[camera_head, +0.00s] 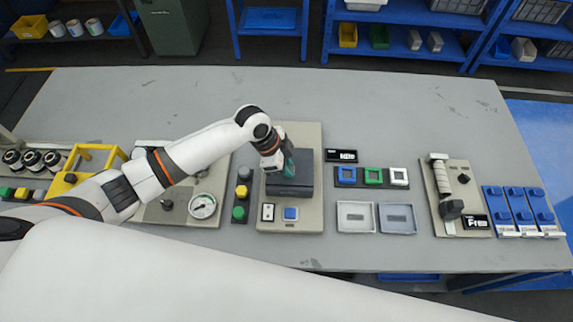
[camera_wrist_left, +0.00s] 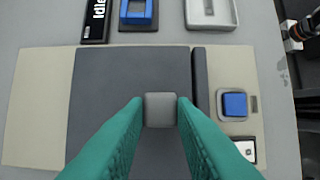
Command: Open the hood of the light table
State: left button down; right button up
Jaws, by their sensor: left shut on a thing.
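The light table (camera_head: 309,136) is a beige panel in the middle of the workbench, with a dark grey hood (camera_head: 300,186) over its middle. In the left wrist view the hood (camera_wrist_left: 105,100) looks like a flat dark plate lying over the panel; I see no clear gap under it. My left gripper (camera_head: 286,170) is at the hood from above. Its teal fingers (camera_wrist_left: 160,108) are shut on a small grey block, the hood's handle (camera_wrist_left: 160,100), with one finger on each side. A blue button (camera_wrist_left: 235,104) sits beside the hood. My right gripper is not in view.
Left of the light table stand a button strip (camera_head: 242,192) and a gauge (camera_head: 203,206). Right of it are an "Idle" sign (camera_head: 341,156), coloured frames (camera_head: 372,176) and two trays (camera_head: 357,216). The bench's back (camera_head: 400,105) is clear.

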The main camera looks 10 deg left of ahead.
pick_arm(q)
jog(key=w+b, duration=0.2)
jog(key=w, duration=0.2)
jog(key=w+a+b, duration=0.1)
jog(key=w+b, duration=0.2)
jog(key=w+a+b, duration=0.1)
jog(key=w+b, duration=0.1)
jog(key=w, duration=0.2)
jog(key=shift+w+a+f, duration=0.1)
jog(key=shift+w+f, duration=0.2)
jog(key=shift+w+a+r+b, duration=0.1)
jog(key=shift+w+b, duration=0.15)
jog(key=shift+b, duration=0.1)
jog(key=shift+w+r, duration=0.15)
jog(key=shift+r, duration=0.05)
jog(key=c, duration=1.2)
grip_release()
jog(key=w+b+v, duration=0.1)
jog(key=v, duration=1.1)
jog(key=shift+s+b, duration=0.3)
jog(key=shift+s, duration=0.15)
